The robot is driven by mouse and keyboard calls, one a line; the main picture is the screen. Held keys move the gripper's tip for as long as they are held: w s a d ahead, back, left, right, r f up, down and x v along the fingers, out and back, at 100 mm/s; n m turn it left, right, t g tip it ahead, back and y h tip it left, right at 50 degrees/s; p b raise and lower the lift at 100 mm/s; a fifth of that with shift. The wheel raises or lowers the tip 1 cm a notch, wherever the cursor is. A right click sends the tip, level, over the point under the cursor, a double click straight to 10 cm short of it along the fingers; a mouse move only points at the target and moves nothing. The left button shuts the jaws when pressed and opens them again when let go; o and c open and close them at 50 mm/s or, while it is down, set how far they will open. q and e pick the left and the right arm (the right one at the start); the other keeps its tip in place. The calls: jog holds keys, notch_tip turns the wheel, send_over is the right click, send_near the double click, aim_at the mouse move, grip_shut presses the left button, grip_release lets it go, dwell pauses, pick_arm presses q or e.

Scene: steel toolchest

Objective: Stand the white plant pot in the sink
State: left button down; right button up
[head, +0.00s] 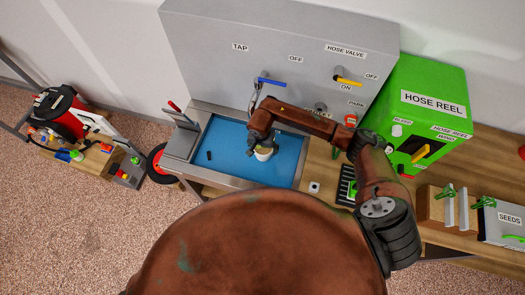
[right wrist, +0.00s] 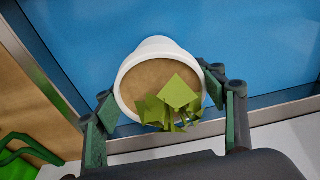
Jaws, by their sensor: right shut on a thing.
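The white plant pot (right wrist: 152,47) has brown soil and angular green leaves; its round rim fills the middle of the right wrist view. In the head view the white pot (head: 263,155) shows just below my right gripper (head: 262,147), partly hidden by it. The gripper's fingers (right wrist: 158,90) are on both sides of the pot, shut on it. The sink (head: 225,150) is a blue basin with a metal rim, and the pot is over its right part. I cannot tell whether the pot's base touches the basin floor. My left gripper is not in view.
A tap with a blue lever (head: 270,81) stands behind the sink on the grey panel. A small dark object (head: 209,155) lies in the basin's left part. A green hose reel box (head: 425,110) stands at the right. The basin's left side is mostly clear.

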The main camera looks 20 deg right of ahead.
notch_tip(320, 180, down, 3)
jog(key=shift+a+r+p, duration=0.1)
jog(key=shift+p, duration=0.3)
jog(key=shift+w+f, duration=0.1)
jog(key=shift+f, duration=0.15)
jog(key=shift+f+b, duration=0.1)
jog(key=shift+b, duration=0.2)
jog(key=o, duration=1.5)
jog(key=shift+r+p, duration=0.3)
jog(key=shift+p, duration=0.1)
jog(key=r, duration=0.4)
jog(key=s+r+b, duration=0.1)
jog(key=r, duration=0.2)
jog(key=a+r, duration=0.1)
jog(key=r, duration=0.3)
jog(key=shift+s+r+b, duration=0.35)
